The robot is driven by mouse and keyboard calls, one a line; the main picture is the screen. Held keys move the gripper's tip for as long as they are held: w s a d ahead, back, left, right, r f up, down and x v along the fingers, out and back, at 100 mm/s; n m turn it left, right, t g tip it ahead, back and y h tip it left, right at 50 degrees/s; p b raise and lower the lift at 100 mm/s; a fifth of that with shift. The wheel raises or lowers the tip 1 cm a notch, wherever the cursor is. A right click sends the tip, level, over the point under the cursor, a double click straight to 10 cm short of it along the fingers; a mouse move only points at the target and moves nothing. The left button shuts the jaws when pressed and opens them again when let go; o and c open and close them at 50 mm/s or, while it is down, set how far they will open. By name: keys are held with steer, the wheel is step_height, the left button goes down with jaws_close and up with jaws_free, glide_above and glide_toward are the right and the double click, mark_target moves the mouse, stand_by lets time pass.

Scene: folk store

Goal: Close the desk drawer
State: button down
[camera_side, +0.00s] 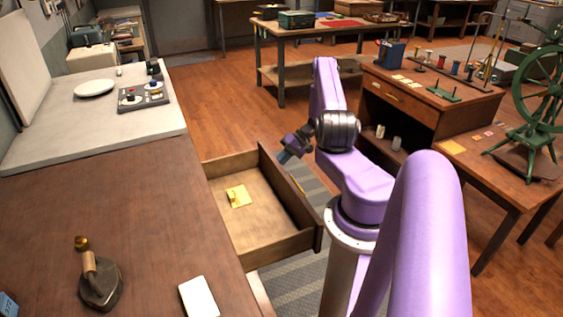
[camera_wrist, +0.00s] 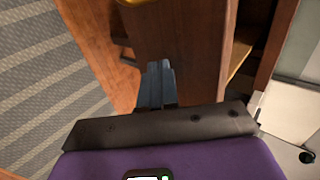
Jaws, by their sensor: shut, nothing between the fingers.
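The desk drawer (camera_side: 285,240) is pulled well out from the brown wooden desk (camera_side: 150,215) in the side view. A yellow note with a small yellow object (camera_side: 238,196) lies inside it. My gripper (camera_side: 284,158) is by the far end of the drawer front, on its outer side. In the wrist view, my gripper's dark fingers (camera_wrist: 157,68) are together and empty, in front of a brown wooden panel (camera_wrist: 185,30) that looks like the drawer front. A brass piece, probably the handle, shows at the top edge. I cannot tell whether the fingertips touch the panel.
A flat iron (camera_side: 100,285) and a white block (camera_side: 199,297) are on the desk top. A grey striped rug (camera_side: 290,290) lies under the drawer. A second wooden desk (camera_side: 400,108) stands to the right, with open floor between.

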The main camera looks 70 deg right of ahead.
steer(key=shift+w, duration=0.1)
steer(key=w+a, duration=1.9)
steer(key=shift+a, duration=0.15)
steer(key=shift+w, duration=0.1)
